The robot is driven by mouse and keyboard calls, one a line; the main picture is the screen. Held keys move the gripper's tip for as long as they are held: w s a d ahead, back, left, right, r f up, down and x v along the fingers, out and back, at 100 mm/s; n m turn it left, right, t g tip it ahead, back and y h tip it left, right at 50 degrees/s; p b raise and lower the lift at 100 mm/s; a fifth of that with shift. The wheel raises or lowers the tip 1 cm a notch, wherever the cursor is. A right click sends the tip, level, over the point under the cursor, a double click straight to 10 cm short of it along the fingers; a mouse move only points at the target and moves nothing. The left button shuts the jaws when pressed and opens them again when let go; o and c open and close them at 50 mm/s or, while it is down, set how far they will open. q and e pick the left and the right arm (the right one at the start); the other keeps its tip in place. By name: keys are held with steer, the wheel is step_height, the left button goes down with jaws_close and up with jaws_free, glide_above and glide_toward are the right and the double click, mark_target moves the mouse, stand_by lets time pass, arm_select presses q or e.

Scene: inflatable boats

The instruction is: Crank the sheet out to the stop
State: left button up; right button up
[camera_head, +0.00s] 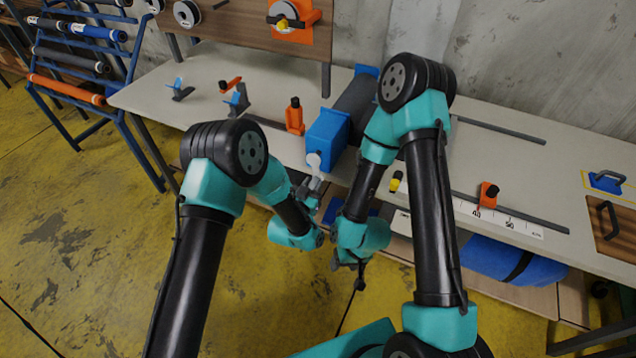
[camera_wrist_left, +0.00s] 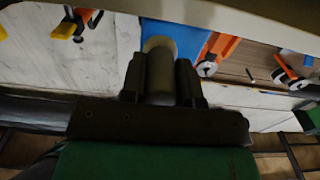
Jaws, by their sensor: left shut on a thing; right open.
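The crank handle (camera_head: 313,161) is a pale knob on the front of a blue housing (camera_head: 327,138) at the bench's front edge. My left gripper (camera_head: 311,182) is shut on it; in the left wrist view the fingers (camera_wrist_left: 161,82) stand on both sides of the round handle (camera_wrist_left: 160,45). A dark roll (camera_head: 352,98) lies behind the blue housing, partly hidden by my right arm. An orange stop with a black knob (camera_head: 488,194) sits on the rail near the ruler (camera_head: 500,219). My right gripper (camera_head: 358,277) is open and empty, low in front of the bench. I cannot make out the sheet's edge.
Another orange block (camera_head: 295,116) stands left of the housing. A yellow-black piece (camera_head: 396,181) lies near the bench's front edge. A blue handled tool (camera_head: 607,181) lies at the far right. A blue roll (camera_head: 510,262) is under the bench.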

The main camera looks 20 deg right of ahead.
arm_select(q)
steer(key=shift+a+f, duration=0.2)
steer(key=shift+f, duration=0.1)
steer(key=shift+w+a+r, duration=0.25)
steer(key=shift+w+a, duration=0.5)
steer(key=shift+w, duration=0.3)
steer(key=shift+w+a+r, duration=0.45)
steer(key=shift+w+a, duration=0.35)
steer(key=shift+a, duration=0.05)
steer(key=shift+w+a+r, duration=0.6)
steer(key=shift+w+a, duration=0.05)
steer(key=shift+a, duration=0.15)
